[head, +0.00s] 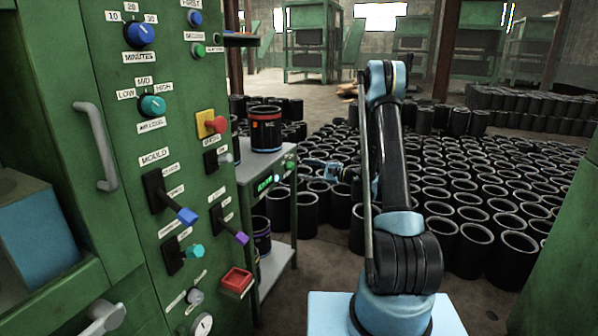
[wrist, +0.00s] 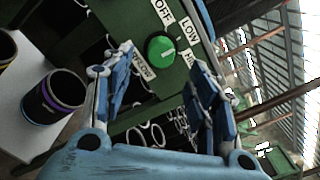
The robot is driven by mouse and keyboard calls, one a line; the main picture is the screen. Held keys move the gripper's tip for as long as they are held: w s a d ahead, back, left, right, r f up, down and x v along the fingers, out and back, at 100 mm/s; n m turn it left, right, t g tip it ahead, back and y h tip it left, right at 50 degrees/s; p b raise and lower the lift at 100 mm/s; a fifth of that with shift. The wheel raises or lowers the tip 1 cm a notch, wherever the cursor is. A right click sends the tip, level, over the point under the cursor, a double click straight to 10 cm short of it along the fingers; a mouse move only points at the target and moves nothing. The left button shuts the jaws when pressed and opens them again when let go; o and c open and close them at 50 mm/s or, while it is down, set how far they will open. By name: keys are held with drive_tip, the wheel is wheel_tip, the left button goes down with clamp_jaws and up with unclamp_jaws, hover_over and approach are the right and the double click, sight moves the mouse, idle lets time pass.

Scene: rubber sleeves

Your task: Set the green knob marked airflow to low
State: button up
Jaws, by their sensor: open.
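The green airflow knob (wrist: 161,50) shows in the wrist view on a green panel, beside labels OFF, LOW and HI. A pale mark sits slightly right of its centre, roughly on the HI side; its exact setting is hard to read. My gripper (wrist: 160,82) is open and empty, with one finger on each side of the picture and the knob beyond the gap between them. The fingers look apart from the knob. In the head view my gripper (head: 312,164) is small, just right of the small console (head: 270,182); the knob (head: 289,163) is tiny there.
A large green cabinet (head: 100,70) with knobs, levers and a handle stands at left. A black sleeve with a red band (head: 266,132) stands on the console top; a purple-banded sleeve (wrist: 54,95) sits on the shelf below. Many black sleeves (head: 450,190) crowd the floor at right.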

drive_tip(key=v, duration=0.5)
drive_tip(key=shift+s+d, duration=0.1)
drive_tip(key=shift+d, duration=0.3)
drive_tip(key=s+d+r+n+g+h, duration=0.1)
drive_tip(key=s+r+n+g+h, duration=0.25)
drive_tip(key=s, duration=0.65)
drive_tip(key=s+d+r+n+t+h, duration=0.1)
drive_tip(key=s+r+n+h, duration=0.2)
drive_tip(key=s+r+h, duration=0.55)
drive_tip(key=s+d+f+n+h, duration=0.1)
drive_tip(key=s+d, duration=0.3)
drive_tip(key=s, duration=0.6)
drive_tip(key=s+d+f+n+g+h, duration=0.1)
drive_tip(key=s+d+f+n+h, duration=0.1)
drive_tip(key=s, duration=0.8)
drive_tip(key=s+d+f+n+h, duration=0.2)
drive_tip(key=s+d+f, duration=0.3)
drive_tip(key=s+d, duration=0.3)
drive_tip(key=shift+s+d+f+n, duration=0.25)
drive_tip(key=shift+s+n, duration=0.6)
drive_tip(key=shift+s, duration=0.35)
drive_tip(key=shift+g, duration=0.25)
